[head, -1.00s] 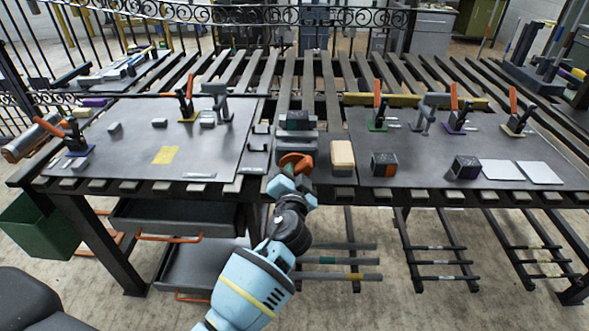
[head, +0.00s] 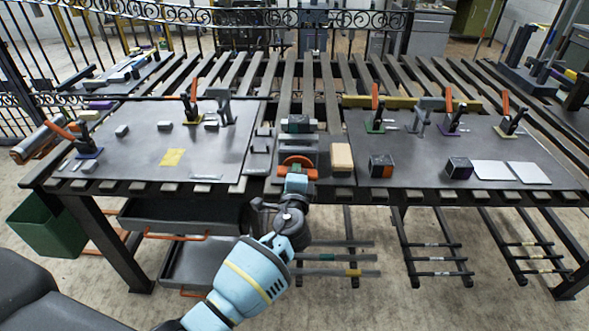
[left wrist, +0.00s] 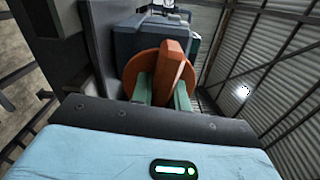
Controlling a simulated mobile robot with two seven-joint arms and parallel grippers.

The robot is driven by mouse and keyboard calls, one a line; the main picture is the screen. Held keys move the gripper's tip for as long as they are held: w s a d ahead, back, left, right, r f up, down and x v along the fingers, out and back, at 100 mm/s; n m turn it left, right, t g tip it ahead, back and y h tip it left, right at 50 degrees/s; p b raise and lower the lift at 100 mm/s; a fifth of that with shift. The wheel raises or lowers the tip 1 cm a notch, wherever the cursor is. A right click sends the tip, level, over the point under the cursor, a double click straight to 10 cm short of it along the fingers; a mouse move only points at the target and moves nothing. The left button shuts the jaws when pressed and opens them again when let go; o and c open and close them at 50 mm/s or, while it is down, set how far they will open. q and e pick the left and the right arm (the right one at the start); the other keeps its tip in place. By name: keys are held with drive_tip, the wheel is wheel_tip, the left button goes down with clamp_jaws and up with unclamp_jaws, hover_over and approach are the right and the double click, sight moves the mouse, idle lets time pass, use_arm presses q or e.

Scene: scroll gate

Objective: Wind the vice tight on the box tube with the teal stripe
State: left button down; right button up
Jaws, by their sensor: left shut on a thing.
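The vice (head: 291,146) stands at the front middle of the bench, its orange handwheel (head: 291,162) facing me. A dark box tube (head: 298,124) with a teal stripe lies at the back of the vice. Whether the jaws press on it I cannot tell. My left gripper (head: 298,174) is at the wheel. In the left wrist view, its two pale green fingers (left wrist: 161,92) stand on either side of the wheel's raised orange bar (left wrist: 172,70) and are shut on it; the round disc (left wrist: 138,70) shows behind. My right gripper is not in view.
A tan block (head: 341,157) stands close right of the vice. Dark blocks with orange (head: 381,166) and purple (head: 459,168) marks sit on the right plate. Toggle clamps with orange handles stand on both plates. A green bin (head: 44,225) hangs at the front left.

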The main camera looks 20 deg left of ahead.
use_arm(q)
drive_tip(key=m, duration=0.2)
drive_tip(key=m+p, duration=0.1)
drive_tip(key=m, duration=0.1)
drive_tip(key=m+p, duration=0.1)
drive_tip(key=m, duration=0.1)
drive_tip(key=shift+r+m, duration=0.25)
drive_tip(key=shift+m, duration=0.05)
drive_tip(key=m+p, duration=0.1)
drive_tip(key=m, duration=0.1)
drive_tip(key=shift+d+m, duration=0.1)
drive_tip(key=shift+m, duration=0.2)
drive_tip(key=shift+d+f+m, duration=0.1)
drive_tip(key=shift+f+m, duration=0.05)
drive_tip(key=shift+m, duration=0.65)
drive_tip(key=shift+f+m, duration=0.1)
drive_tip(key=shift+m, duration=0.7)
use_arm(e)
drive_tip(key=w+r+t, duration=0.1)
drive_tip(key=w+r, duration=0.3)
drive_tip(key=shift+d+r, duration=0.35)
use_arm(q)
drive_tip(key=shift+f, duration=0.1)
